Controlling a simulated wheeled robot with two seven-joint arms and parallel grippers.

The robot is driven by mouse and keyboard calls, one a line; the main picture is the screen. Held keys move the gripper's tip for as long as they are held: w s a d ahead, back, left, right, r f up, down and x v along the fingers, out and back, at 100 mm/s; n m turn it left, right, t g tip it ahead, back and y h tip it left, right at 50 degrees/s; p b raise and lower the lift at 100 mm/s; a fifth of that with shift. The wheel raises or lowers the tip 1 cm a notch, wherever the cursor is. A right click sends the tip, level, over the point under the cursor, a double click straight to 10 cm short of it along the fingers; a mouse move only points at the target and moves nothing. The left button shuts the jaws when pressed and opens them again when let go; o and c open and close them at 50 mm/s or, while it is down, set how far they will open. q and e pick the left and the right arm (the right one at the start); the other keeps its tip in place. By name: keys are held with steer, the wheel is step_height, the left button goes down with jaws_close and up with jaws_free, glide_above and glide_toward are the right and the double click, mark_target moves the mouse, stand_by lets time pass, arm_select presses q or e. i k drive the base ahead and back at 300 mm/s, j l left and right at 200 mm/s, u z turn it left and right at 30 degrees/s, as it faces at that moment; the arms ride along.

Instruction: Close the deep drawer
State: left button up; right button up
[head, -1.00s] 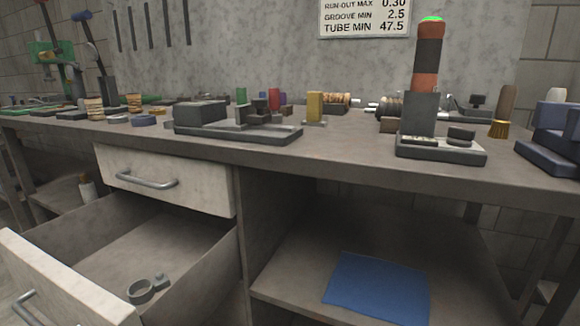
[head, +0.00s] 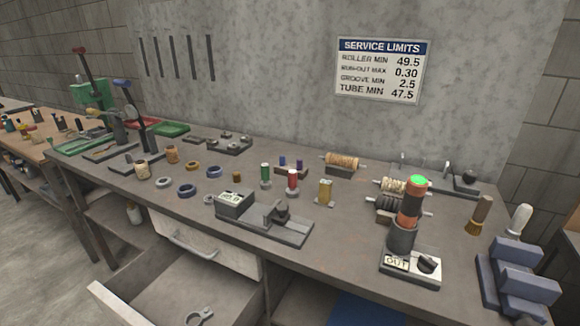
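The deep drawer (head: 124,304) is pulled out at the lower left of the head view, under the workbench (head: 150,205). Its front panel stands well away from the bench, and its handle is out of frame. A small grey ring-shaped clamp (head: 199,314) lies inside it. The shallow drawer (head: 204,241) above it is shut, with a metal bar handle (head: 190,244). Neither of my grippers shows in the head view.
The bench top holds a gauge block (head: 236,205), a red-and-black signal tower (head: 411,203) with a green top, rings and rollers. A blue cloth (head: 365,310) lies on the lower shelf. Open floor (head: 40,260) shows at left.

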mark_target(168, 283)
steer(key=u, duration=1.5)
steer(key=i+z, duration=0.1)
steer(key=z, duration=0.3)
